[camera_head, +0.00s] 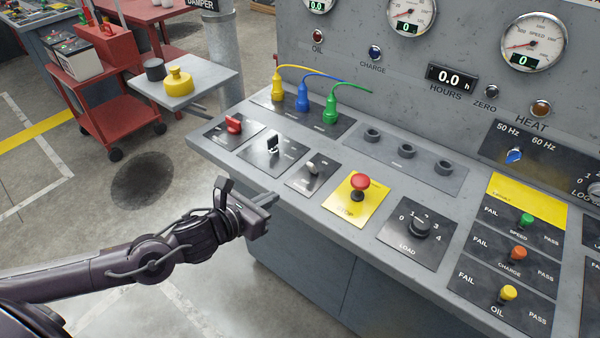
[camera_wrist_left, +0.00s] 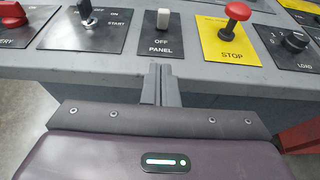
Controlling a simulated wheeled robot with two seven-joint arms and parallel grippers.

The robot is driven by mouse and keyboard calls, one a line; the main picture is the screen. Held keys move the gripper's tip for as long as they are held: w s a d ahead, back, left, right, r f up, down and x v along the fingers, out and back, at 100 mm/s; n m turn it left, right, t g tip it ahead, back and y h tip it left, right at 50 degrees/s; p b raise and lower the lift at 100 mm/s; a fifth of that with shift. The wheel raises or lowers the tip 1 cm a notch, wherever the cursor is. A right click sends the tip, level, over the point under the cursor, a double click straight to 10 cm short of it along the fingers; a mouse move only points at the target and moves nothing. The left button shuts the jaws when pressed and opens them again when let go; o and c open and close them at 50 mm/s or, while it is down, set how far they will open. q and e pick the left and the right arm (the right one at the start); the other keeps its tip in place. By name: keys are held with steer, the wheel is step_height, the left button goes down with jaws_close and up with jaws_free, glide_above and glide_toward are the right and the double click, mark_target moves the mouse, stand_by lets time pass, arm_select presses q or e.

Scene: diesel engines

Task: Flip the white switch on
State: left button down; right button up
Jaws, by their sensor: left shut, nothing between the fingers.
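The white switch (camera_head: 313,167) is a small pale toggle on a dark plate, between the black start key and the red stop button. In the left wrist view the white switch (camera_wrist_left: 163,19) stands above the labels OFF and PANEL. My left gripper (camera_head: 272,198) is shut and empty, in front of the console edge and apart from the switch. In the left wrist view its closed fingers (camera_wrist_left: 160,72) point at the console just below the PANEL plate (camera_wrist_left: 160,45). My right gripper is not in view.
The red stop button (camera_head: 360,184) stands to the right of the switch and the start key (camera_head: 272,144) to the left, with a red knob (camera_head: 233,124) beyond. The load dial (camera_head: 420,228) is further right. The console's front edge (camera_head: 290,208) lies close to my gripper.

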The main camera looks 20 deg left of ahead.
arm_select(q)
steer(key=p, duration=0.2)
glide_toward(309, 167)
steer(key=f, duration=0.1)
steer(key=w+f, duration=0.1)
steer(key=f, duration=0.2)
steer(key=shift+w+d, duration=0.2)
steer(key=shift+d, duration=0.05)
steer(key=shift+w+d+r+p, duration=0.2)
steer(key=shift+w+d+p, duration=0.05)
steer(key=shift+w, duration=0.45)
steer(key=shift+w+d+r+p, duration=0.2)
steer(key=shift+w+d, duration=0.05)
steer(key=shift+w, duration=0.45)
steer(key=shift+w+d+r+p, duration=0.2)
steer(key=shift+w+d+p, duration=0.05)
steer(key=shift+w, duration=0.4)
steer(key=shift+r, duration=0.1)
steer(key=shift+w+p, duration=0.1)
steer(key=shift+p, duration=0.2)
steer(key=shift+r+g, duration=0.2)
steer(key=shift+g, duration=0.2)
steer(key=shift+p, duration=0.35)
